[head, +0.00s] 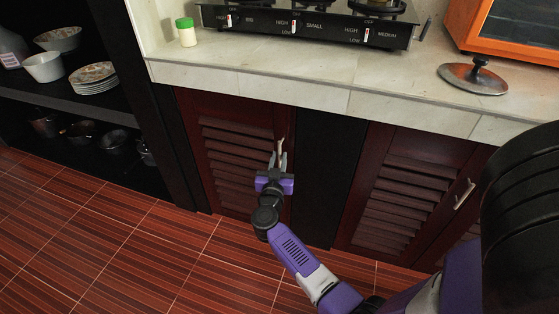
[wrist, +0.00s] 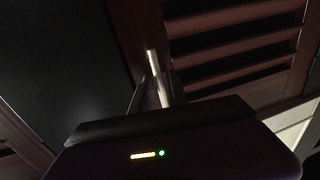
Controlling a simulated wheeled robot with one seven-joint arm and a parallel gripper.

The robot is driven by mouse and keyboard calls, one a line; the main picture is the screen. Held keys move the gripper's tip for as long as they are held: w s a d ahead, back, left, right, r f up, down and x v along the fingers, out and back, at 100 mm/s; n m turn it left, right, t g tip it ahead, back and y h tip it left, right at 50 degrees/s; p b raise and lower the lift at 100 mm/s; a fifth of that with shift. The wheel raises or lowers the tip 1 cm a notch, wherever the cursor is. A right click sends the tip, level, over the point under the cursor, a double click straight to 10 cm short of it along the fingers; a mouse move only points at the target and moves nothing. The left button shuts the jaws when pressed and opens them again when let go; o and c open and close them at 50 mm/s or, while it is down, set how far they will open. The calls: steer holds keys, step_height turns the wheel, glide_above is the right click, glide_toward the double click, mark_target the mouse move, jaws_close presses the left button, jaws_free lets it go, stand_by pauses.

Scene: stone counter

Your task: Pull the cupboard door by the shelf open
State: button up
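The cupboard door by the shelf (head: 232,148) is dark red wood with louvred slats, below the counter, and looks closed. Its slim metal handle (head: 281,145) stands upright near the door's right edge. My gripper (head: 278,160) is at this handle, with its fingers on either side of the lower part. In the wrist view the handle (wrist: 152,62) rises from between the close-set fingers of my gripper (wrist: 160,92), which appear shut on it. The exact contact is dark and partly hidden by the fingers. The door slats (wrist: 235,45) show to the right.
A black open shelf (head: 150,100) with dishes and pots stands left of the door. A dark panel (head: 325,165) separates it from another louvred door (head: 400,190). The stone counter (head: 300,82) overhangs above, bearing a stove (head: 315,28). The tiled floor (head: 130,255) in front is clear.

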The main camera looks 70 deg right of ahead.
steer(key=shift+w+d, duration=0.15)
steer(key=shift+d, duration=0.45)
jaws_close()
stand_by(1.1)
